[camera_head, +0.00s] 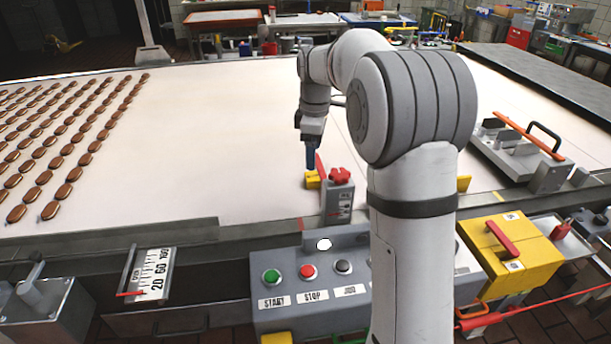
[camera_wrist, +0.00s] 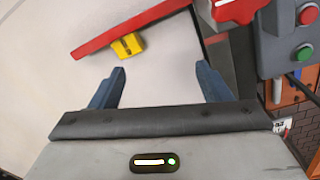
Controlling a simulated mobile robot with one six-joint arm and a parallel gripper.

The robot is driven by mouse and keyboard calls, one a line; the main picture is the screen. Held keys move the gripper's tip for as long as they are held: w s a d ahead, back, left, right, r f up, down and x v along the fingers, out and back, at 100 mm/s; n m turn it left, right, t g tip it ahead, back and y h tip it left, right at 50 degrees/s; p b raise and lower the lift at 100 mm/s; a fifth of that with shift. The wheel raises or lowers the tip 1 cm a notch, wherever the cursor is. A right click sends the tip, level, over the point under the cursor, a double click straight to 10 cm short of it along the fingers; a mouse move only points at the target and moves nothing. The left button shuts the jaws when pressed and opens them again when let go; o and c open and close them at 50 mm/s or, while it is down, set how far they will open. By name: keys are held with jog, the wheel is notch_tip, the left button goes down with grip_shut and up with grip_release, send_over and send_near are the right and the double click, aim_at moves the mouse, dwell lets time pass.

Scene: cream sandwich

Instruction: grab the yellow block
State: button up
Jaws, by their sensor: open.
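A small yellow block (camera_head: 312,180) sits on the pale belt surface near its front edge, beside a grey post with a red knob. It also shows in the wrist view (camera_wrist: 128,47), where a long red bar (camera_wrist: 115,34) crosses its upper part. My gripper (camera_head: 310,158) points down just above the block in the head view. In the wrist view my gripper (camera_wrist: 160,69) has its two blue fingers wide apart with nothing between them. The block lies beyond the fingertips, nearer the left finger.
The grey post with the red knob (camera_head: 340,178) stands close on the right of the block. A control panel (camera_head: 328,295) with several buttons is in front. Rows of brown sandwiches (camera_head: 66,150) lie on the left. The belt behind the block is clear.

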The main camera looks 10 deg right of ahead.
aim_at(309, 176)
jog(key=w+f+n, duration=0.1)
jog(key=w, duration=0.1)
jog(key=w+f+n, duration=0.1)
jog(key=w+f, duration=0.1)
jog(key=w+f+n+b, duration=0.1)
jog(key=w+f, duration=0.1)
jog(key=w, duration=0.1)
jog(key=shift+a+f+n+g, duration=0.2)
jog(key=shift+a+n+g, duration=0.1)
jog(key=shift+n, duration=0.1)
jog(key=shift+w+f, duration=0.15)
jog(key=shift+f, duration=0.2)
jog(key=f, duration=0.7)
jog(key=shift+d+f, duration=0.1)
jog(key=shift+d, duration=0.3)
